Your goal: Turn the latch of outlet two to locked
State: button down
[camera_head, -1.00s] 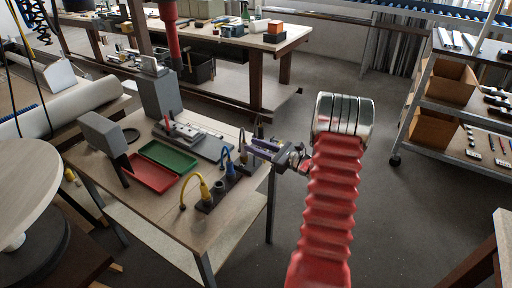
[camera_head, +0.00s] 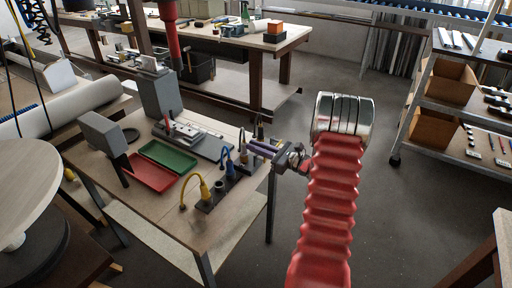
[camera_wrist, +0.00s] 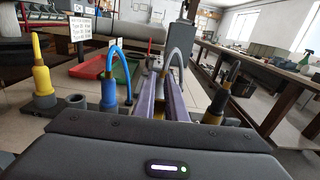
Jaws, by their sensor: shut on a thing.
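A dark outlet strip (camera_head: 207,206) lies along the right edge of the table. A yellow plug (camera_wrist: 42,80), an open socket (camera_wrist: 77,101), a blue plug with a blue cable (camera_wrist: 109,88) and a black plug (camera_wrist: 222,93) stand along it. My gripper (camera_head: 253,146) reaches in from the right at the strip's far end. In the wrist view its purple fingers (camera_wrist: 161,100) are close together on a small yellowish part between them, beside a grey cable (camera_wrist: 182,45). I take this part to be the latch, but it is mostly hidden. Outlet numbers and the latch's angle are not readable.
A red tray (camera_head: 150,174) and a green tray (camera_head: 168,155) lie left of the strip. A grey block-like fixture (camera_head: 160,95) stands at the table's back. Open floor lies to the right, before a shelf rack (camera_head: 460,100).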

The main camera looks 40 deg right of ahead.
jog(key=n, duration=0.1)
jog(key=a+n, duration=0.1)
jog(key=n, duration=0.1)
jog(key=a+n, duration=0.1)
jog(key=shift+s+f, duration=0.25)
jog(key=shift+s, duration=0.1)
jog(key=n, duration=0.1)
jog(key=a+f+n, duration=0.1)
jog(key=n, duration=0.3)
jog(key=shift+s+a+f, duration=0.15)
jog(key=shift+s+a, duration=0.15)
jog(key=n, duration=0.1)
jog(key=f+n, duration=0.1)
jog(key=n, duration=0.1)
jog(key=a+n, duration=0.1)
jog(key=shift+s+f, duration=0.15)
jog(key=shift+f, duration=0.2)
jog(key=shift+s+a+f+n, duration=0.1)
jog(key=shift+f+n, duration=0.25)
jog(key=shift+n, duration=0.45)
jog(key=shift+w+a+f+n, duration=0.1)
jog(key=shift+f+n, duration=0.25)
jog(key=shift+n, duration=0.45)
jog(key=shift+s+a+f+n, duration=0.1)
jog(key=shift+f+n, duration=0.25)
jog(key=shift+n, duration=0.45)
jog(key=c, duration=1.8)
grip_release()
jog(key=shift+d, duration=0.1)
jog(key=shift+r, duration=0.1)
